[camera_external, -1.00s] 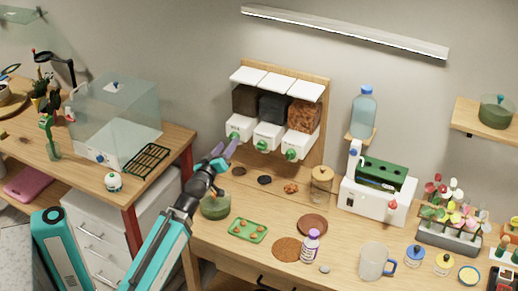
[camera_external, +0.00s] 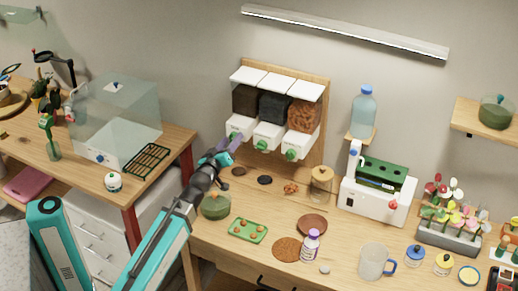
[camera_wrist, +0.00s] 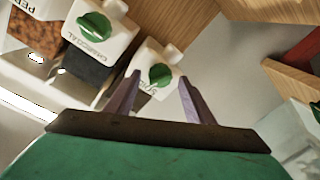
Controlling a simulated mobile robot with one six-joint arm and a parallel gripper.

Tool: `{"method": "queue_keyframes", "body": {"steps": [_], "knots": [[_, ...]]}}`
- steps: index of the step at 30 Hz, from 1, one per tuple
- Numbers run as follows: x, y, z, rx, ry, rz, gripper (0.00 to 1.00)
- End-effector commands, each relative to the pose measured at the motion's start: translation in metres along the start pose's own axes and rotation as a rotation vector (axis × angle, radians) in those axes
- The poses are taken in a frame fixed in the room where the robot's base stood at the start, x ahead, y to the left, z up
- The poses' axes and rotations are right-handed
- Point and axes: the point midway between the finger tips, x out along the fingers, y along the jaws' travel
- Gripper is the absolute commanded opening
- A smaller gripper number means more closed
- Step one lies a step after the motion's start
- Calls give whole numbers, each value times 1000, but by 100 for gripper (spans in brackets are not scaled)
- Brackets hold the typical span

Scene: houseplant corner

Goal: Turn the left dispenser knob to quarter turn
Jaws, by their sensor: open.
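The three-bin dispenser is on the back wall, with a white front and a green knob on each bin. The left knob (camera_wrist: 160,75) sits on the bin lettered "SOIL", between my finger tips in the wrist view; in the external view the fingers partly hide it. My gripper (camera_external: 236,143) is open, its two purple fingers (camera_wrist: 155,95) apart on either side of this knob. I cannot tell whether they touch it. The middle knob (camera_external: 263,144) is on the charcoal bin and also shows in the wrist view (camera_wrist: 93,25). The right knob (camera_external: 291,154) is on the third bin.
Below the dispenser are dark piles (camera_external: 264,180), orange bits (camera_external: 290,188) and a corked jar (camera_external: 320,183). A green glass bowl (camera_external: 215,206) stands close under my arm, with a green tray (camera_external: 248,230) in front. A glass case (camera_external: 115,110) stands on the left table.

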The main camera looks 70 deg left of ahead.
Motion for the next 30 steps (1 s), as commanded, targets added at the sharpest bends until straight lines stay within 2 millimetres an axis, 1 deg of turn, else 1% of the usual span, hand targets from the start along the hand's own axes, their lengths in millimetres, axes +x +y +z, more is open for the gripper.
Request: {"method": "queue_keyframes", "body": {"steps": [10,17,18,24,30], "knots": [[1,0,0,0,0,0,48],[1,0,0,0,0,0,10],[1,0,0,0,0,0,8],[1,0,0,23,1,1,8],[1,0,2,124,8,5,8]]}}
